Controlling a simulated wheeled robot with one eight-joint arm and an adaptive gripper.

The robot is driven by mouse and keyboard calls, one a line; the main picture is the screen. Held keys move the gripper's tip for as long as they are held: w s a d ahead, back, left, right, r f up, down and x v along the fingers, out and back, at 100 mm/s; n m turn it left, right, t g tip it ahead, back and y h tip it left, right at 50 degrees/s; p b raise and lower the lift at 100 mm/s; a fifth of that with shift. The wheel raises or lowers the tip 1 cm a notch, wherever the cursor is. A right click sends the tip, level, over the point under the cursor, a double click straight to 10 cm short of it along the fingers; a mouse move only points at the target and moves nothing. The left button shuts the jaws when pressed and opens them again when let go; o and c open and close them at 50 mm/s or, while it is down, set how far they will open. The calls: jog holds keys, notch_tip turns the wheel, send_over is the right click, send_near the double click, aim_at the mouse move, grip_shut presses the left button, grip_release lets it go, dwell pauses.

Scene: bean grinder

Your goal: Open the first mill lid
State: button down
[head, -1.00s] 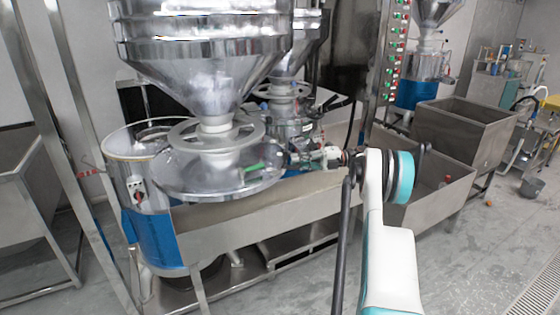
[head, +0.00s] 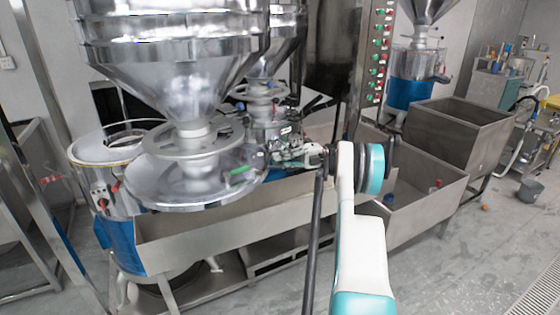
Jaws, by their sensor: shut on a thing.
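The first mill lid (head: 165,190) is a round, shiny metal disc under a large steel hopper (head: 175,80), with a ring-shaped wheel on its top. The lid sits out to the right of the open-looking mill drum (head: 98,150), overlapping its right side in the picture. A small green part (head: 243,170) shows at the lid's right side. My gripper (head: 276,157) is at the lid's right edge, reached from the right by my white and teal arm. It is shut on the lid's edge or a handle there; the fingertips are small and the exact contact is unclear.
A long steel trough (head: 190,238) runs below and right of the lid. A second hopper mill (head: 262,110) stands close behind. Steel tubs (head: 425,210) and a button panel (head: 378,50) are to the right. Floor is clear at lower right.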

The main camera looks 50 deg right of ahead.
jog(key=shift+w+a, duration=0.1)
jog(key=shift+w, duration=0.05)
jog(key=c, duration=1.6)
grip_release()
jog(key=shift+w+a, duration=0.1)
jog(key=shift+w, duration=0.1)
jog(key=shift+s, duration=0.1)
